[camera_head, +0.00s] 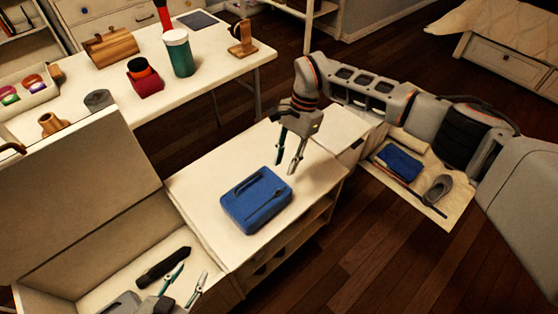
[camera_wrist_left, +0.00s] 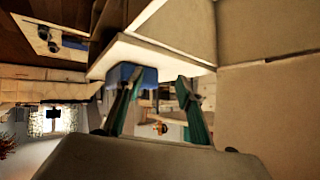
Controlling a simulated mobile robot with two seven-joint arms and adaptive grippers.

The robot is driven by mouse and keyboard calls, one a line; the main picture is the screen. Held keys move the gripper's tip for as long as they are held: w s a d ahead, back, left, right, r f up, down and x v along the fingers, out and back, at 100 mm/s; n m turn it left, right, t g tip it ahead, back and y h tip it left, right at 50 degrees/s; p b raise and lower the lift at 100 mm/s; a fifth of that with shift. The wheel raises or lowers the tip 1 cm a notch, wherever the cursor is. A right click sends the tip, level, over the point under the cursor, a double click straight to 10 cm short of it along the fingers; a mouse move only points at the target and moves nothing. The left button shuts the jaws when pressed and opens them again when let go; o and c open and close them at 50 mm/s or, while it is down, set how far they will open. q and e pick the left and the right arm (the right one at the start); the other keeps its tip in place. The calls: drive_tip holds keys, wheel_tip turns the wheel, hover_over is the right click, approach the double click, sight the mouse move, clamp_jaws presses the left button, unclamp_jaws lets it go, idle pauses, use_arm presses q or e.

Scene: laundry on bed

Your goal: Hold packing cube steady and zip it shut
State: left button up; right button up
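The blue packing cube (camera_head: 256,199) lies flat on the white cabinet top, with a darker strip and a handle-like shape on its upper face. I cannot make out how far its zip is closed. My right gripper (camera_head: 285,168) is open and empty, pointing down just behind the cube's far right edge, apart from it. My left gripper (camera_head: 193,270) is open and empty at the lower left, low beside the cabinet and apart from the cube. In the left wrist view its teal fingers (camera_wrist_left: 158,82) are spread, with a blue patch, probably the cube (camera_wrist_left: 149,76), beyond them.
A raised beige panel (camera_head: 75,195) stands left of the cabinet top (camera_head: 205,190). A dark object (camera_head: 163,266) lies near my left gripper. A white table (camera_head: 222,74) behind holds a green jar (camera_head: 179,54) and other items. A low tray (camera_head: 408,180) with folded cloth is at right.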

use_arm(q)
drive_tip(key=w+d+r+m+t+h, duration=0.15)
drive_tip(key=w+d+r+h, duration=0.25)
drive_tip(key=w+d+r, duration=0.5)
drive_tip(key=w+d+r+m+t+h, duration=0.1)
drive_tip(key=w+d+r+t+h, duration=0.3)
drive_tip(key=d+r, duration=0.45)
drive_tip(key=s+d+r+m+g+h, duration=0.1)
drive_tip(key=d+r+m+g+h, duration=0.25)
drive_tip(key=d, duration=0.35)
drive_tip(key=s+d+r+m+g+h, duration=0.1)
drive_tip(key=d+r+m+g+h, duration=0.3)
drive_tip(key=d, duration=0.4)
drive_tip(key=s+d+m+g+h, duration=0.3)
drive_tip(key=d+m+g, duration=0.1)
drive_tip(key=m+g, duration=0.1)
drive_tip(key=m+g+y, duration=0.1)
drive_tip(key=g+y, duration=0.3)
drive_tip(key=y, duration=1.7)
hover_over(235, 185)
drive_tip(key=s, duration=0.2)
wheel_tip(235, 185, down, 15)
drive_tip(key=shift+s+d+f, duration=0.15)
drive_tip(key=shift+f, duration=1.1)
drive_tip(key=shift+s+d+f, duration=0.1)
drive_tip(key=shift+f, duration=1.1)
drive_tip(key=shift+s+d+f, duration=0.15)
drive_tip(key=shift+f, duration=1.1)
